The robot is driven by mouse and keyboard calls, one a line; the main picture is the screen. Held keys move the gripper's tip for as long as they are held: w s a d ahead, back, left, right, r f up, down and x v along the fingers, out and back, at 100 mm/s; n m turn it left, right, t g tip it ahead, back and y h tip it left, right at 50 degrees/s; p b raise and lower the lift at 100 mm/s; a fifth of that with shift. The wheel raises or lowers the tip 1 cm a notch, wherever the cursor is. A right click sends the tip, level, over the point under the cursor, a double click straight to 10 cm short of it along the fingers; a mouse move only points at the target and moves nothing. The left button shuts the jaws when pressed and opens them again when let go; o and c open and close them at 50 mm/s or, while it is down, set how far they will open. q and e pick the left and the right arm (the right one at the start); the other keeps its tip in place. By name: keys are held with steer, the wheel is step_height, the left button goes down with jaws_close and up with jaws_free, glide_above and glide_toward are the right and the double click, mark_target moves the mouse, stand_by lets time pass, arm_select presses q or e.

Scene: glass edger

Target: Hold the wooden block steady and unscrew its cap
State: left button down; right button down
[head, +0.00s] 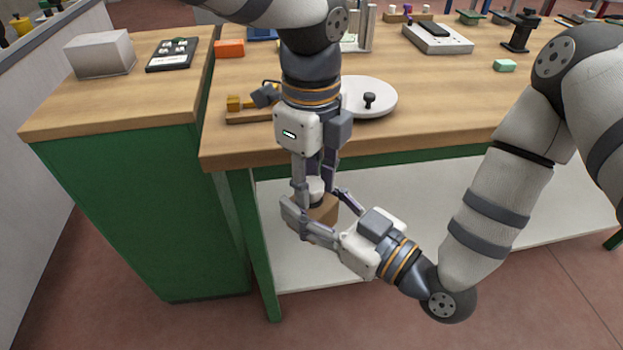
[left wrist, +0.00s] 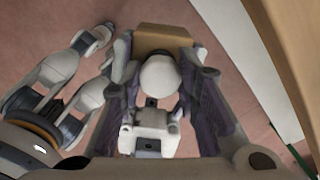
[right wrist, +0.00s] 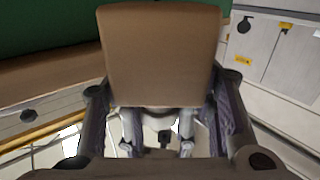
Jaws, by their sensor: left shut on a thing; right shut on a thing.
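The wooden block (head: 323,209) is a small brown block held in the air in front of the bench's front edge. It also shows in the left wrist view (left wrist: 163,40) and fills the upper middle of the right wrist view (right wrist: 158,55). Its white rounded cap (left wrist: 160,75) sits on the block, facing my left gripper. My left gripper (head: 316,187) points down from above and is shut on the cap. My right gripper (head: 318,206) reaches in from the right and is shut on the block's sides. The fingers hide part of both; I cannot tell how far the cap is turned.
The wooden bench top (head: 450,105) lies behind the grippers, its front edge close to my left gripper. A white lower shelf (head: 420,215) lies below.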

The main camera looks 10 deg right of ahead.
arm_select(q)
steer(key=n, duration=1.3)
steer(key=shift+n, duration=0.3)
steer(key=n, duration=0.6)
steer(key=c, duration=1.2)
jaws_free()
